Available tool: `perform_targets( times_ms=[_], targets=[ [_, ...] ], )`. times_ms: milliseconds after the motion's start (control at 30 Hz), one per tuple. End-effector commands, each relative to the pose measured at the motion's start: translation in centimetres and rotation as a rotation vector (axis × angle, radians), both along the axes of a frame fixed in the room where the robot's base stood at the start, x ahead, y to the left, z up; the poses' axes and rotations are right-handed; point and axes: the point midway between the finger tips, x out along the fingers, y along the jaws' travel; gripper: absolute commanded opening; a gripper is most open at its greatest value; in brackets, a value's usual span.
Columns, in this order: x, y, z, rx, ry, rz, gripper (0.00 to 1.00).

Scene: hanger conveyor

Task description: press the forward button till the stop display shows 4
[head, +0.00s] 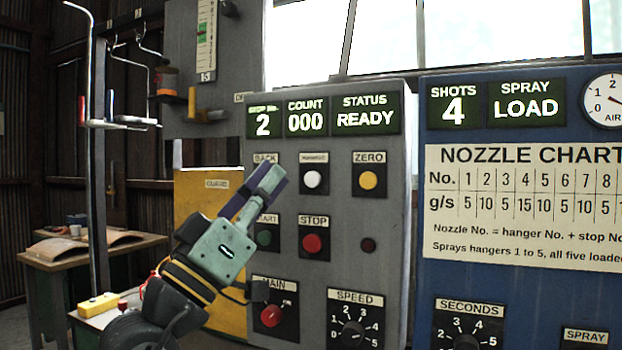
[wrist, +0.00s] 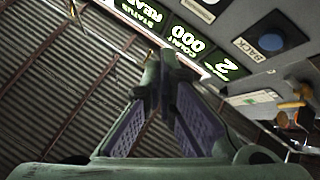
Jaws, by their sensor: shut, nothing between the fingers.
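The grey control panel (head: 345,250) stands in the middle of the head view. Its stop number display (head: 262,124) reads 2 and also shows in the wrist view (wrist: 222,67). A white button (head: 312,180) sits under a small label that is hard to read, between BACK and ZERO. My gripper (head: 274,172) is shut and empty, its tips left of the white button and over the BACK button's place in the head view. In the wrist view the BACK button (wrist: 271,40) is blue, right of my shut fingers (wrist: 162,60). Contact with the panel cannot be told.
The yellow ZERO button (head: 369,180), green START button (head: 264,238) and red STOP button (head: 312,243) are close by. COUNT reads 000 and STATUS reads READY. A blue spray panel (head: 520,290) stands right. A hanger post (head: 97,180) stands left.

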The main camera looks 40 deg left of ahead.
Motion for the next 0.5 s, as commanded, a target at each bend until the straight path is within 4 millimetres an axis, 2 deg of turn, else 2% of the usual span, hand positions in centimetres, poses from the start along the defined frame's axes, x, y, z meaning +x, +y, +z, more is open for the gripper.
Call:
perform_targets(
  times_ms=[300,500],
  targets=[
    [4.4,1.0,0.1,-0.002,0.002,-0.002,0.00],
    [6.5,1.6,-0.1,-0.002,0.001,-0.002,0.00]
  ],
)
